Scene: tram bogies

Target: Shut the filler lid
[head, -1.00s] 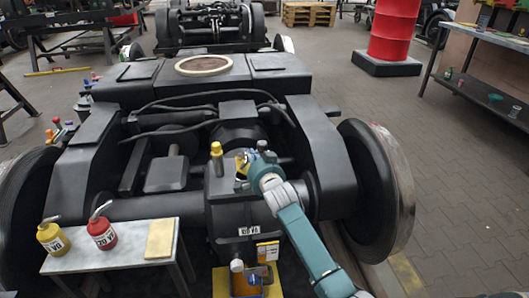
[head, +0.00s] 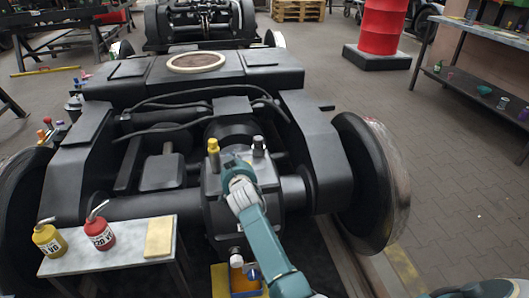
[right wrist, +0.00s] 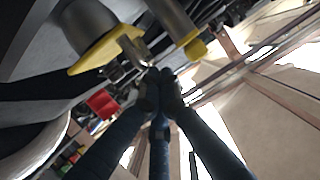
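A yellow-capped filler fitting (head: 213,150) stands upright on top of the black gearbox housing in the middle of the bogie. A grey-topped fitting (head: 258,146) stands to its right. My right gripper (head: 235,165) is between and just in front of the two, partly hidden by its own wrist. In the right wrist view its fingertips (right wrist: 160,85) are close together with nothing visible between them. Just beyond them is a grey cylindrical part with a yellow flap-like piece (right wrist: 105,50), and a second grey cylinder with a yellow rim (right wrist: 193,48). Contact cannot be told. My left gripper is out of view.
A small bench (head: 110,249) at the left front holds a yellow can (head: 48,240), a red can (head: 99,234) and a yellow pad (head: 160,238). A blue-yellow bin (head: 240,280) stands below the housing. Black hoses (head: 180,108) cross behind. A wheel (head: 365,180) bounds the right.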

